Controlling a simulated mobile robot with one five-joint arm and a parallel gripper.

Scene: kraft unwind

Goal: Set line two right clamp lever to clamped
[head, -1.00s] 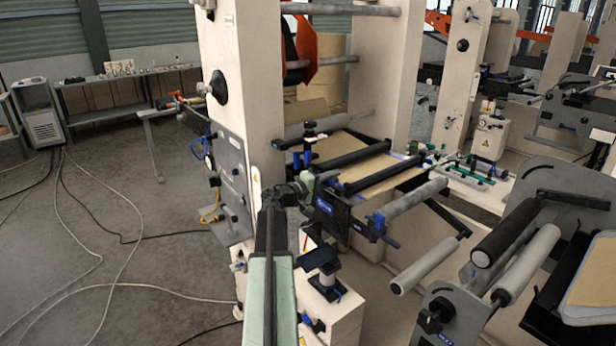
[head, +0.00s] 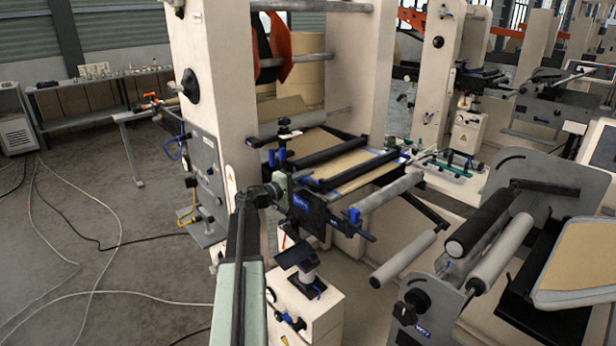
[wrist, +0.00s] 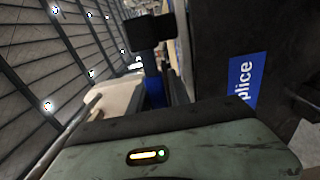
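The splice table (head: 362,178) has dark bars across it and a black end plate with a blue label (head: 301,203); the label also shows in the wrist view (wrist: 246,82), partly cut off. A black-capped blue post (head: 285,130) stands at the table's left end. A similar black cap on a blue post (wrist: 150,45) is ahead in the wrist view. A blue fitting (head: 354,215) sits at the near right end. I cannot tell which part is the right clamp lever or its setting. My gripper (head: 277,190) is close beside the end plate; its fingers cannot be made out.
A cream pedestal with a black top piece (head: 295,257) stands just below and right of my arm. The tall cream frame (head: 222,90) is behind it. Grey rollers (head: 402,262) project at the right. Cables (head: 95,260) lie on the otherwise open floor at left.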

